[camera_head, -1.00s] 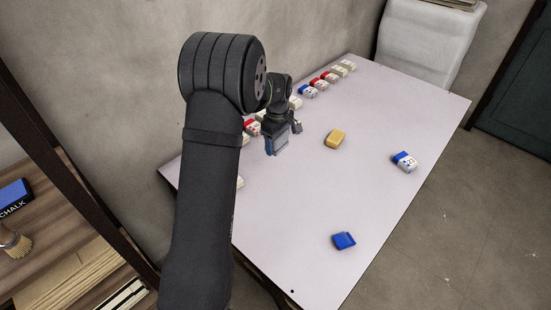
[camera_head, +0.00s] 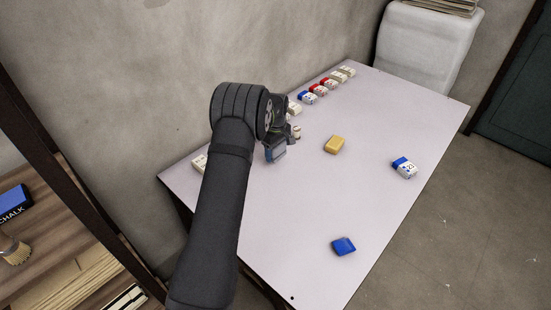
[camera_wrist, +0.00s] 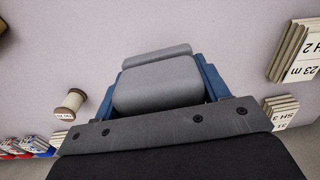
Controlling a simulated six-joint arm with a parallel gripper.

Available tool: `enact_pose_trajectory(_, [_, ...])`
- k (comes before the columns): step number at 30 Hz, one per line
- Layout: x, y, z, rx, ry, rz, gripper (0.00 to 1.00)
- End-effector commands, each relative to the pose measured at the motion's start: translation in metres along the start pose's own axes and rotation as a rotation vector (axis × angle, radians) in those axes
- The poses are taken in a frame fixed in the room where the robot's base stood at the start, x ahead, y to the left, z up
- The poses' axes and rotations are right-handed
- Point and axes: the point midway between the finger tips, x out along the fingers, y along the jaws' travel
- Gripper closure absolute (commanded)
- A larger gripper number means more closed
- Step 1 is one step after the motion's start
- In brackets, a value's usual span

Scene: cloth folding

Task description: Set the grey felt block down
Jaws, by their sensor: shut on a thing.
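The grey felt block (camera_wrist: 158,88) fills the middle of the wrist view, between the blue fingers of my gripper (camera_wrist: 165,75). My gripper is shut on it. In the head view my gripper (camera_head: 275,154) is over the left part of the table, close to its top. The block is mostly hidden there by the gripper and arm. I cannot tell whether the block touches the table.
The pale table (camera_head: 300,210) holds a yellow block (camera_head: 334,145), a blue block (camera_head: 343,246) and a blue-white block (camera_head: 405,168). Several blocks line its back edge. A spool (camera_wrist: 69,104) and stacked cards (camera_wrist: 296,52) lie near my gripper. Bare tabletop lies right of it.

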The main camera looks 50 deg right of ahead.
Motion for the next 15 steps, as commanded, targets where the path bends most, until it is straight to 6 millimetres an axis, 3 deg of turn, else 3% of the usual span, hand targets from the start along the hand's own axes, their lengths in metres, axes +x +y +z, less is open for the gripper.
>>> enact_pose_trajectory(5, [0.010,-0.001,-0.004,0.001,-0.001,-0.001,0.58])
enact_pose_trajectory(11, [0.039,-0.001,-0.004,0.001,-0.001,-0.002,0.58])
enact_pose_trajectory(15, [0.042,0.000,-0.004,0.001,0.000,0.000,0.58])
